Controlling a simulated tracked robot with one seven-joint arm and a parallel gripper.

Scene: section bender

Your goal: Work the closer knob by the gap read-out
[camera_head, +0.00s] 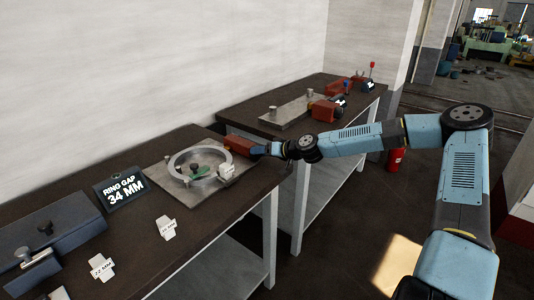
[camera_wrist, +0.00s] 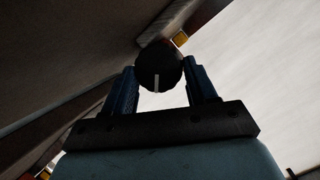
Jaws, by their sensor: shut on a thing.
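The gap read-out (camera_head: 121,189) is a dark sign on the near bench that reads "RING GAP 34 MM". A metal ring (camera_head: 176,163) lies on a flat plate (camera_head: 205,205), with a green piece inside it and a pale block (camera_head: 226,171) at its right side. The closer is a red-brown block (camera_head: 240,144) at the ring's far right. My gripper (camera_head: 266,149) reaches its right end. In the wrist view the closer knob (camera_wrist: 158,66) is round and black with a white pointer line. My gripper's blue fingers (camera_wrist: 161,82) are shut on both its sides. The head view hides the knob.
Pale labelled gauge pieces (camera_head: 166,228) (camera_head: 102,267) lie on the near bench beside a dark blue block (camera_head: 50,240). A second bench (camera_head: 340,84) behind holds a plate and red devices with levers. A wall (camera_head: 150,60) runs behind both benches.

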